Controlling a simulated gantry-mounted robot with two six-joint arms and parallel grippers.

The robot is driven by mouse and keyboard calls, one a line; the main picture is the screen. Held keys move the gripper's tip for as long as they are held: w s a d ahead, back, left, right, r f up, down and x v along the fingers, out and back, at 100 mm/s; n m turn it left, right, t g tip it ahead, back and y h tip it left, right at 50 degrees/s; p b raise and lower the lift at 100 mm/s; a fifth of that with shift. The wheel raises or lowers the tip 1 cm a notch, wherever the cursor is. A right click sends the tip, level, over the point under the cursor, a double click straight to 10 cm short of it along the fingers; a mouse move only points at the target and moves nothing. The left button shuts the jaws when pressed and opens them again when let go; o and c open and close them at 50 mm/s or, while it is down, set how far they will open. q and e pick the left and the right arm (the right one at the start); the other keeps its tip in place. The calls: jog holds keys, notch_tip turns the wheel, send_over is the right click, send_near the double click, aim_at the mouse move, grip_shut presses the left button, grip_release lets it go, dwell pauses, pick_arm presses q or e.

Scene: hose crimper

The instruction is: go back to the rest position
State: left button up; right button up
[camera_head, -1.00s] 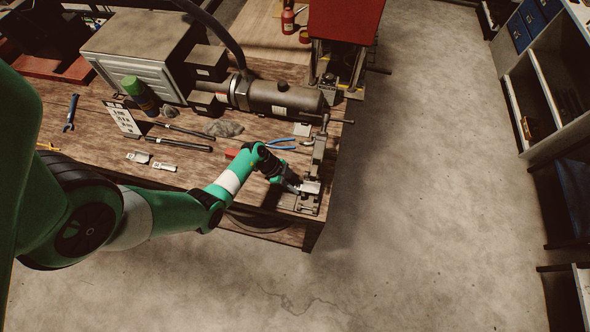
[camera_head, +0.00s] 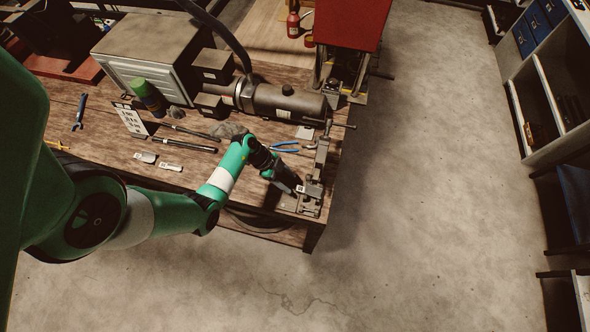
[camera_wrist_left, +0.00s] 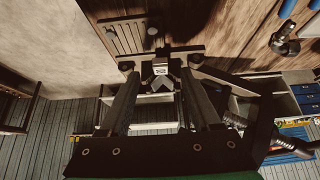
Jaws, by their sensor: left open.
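My left gripper (camera_head: 293,187) is at the bench's front right corner, just left of the metal vise-like fixture (camera_head: 313,190) in the head view. In the left wrist view its two dark fingers (camera_wrist_left: 160,85) are apart, with nothing clearly held between them. Beyond the fingertips the fixture shows as a metal block with a small pale label (camera_wrist_left: 160,71). The gripper looks apart from the fixture, though the exact gap is hard to tell. My right gripper does not show.
The wooden bench (camera_head: 100,140) holds a grey cabinet (camera_head: 152,50), a metal cylinder (camera_head: 290,104), blue-handled pliers (camera_head: 285,147), rods and a green-capped can (camera_head: 148,95). A red machine (camera_head: 352,22) stands behind. The floor (camera_head: 430,200) to the right is open.

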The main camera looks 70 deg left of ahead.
pick_arm(q)
jog(key=p+v, duration=0.1)
jog(key=v, duration=0.4)
jog(key=shift+s+r, duration=0.15)
jog(key=shift+r, duration=0.05)
jog(key=shift+a, duration=0.1)
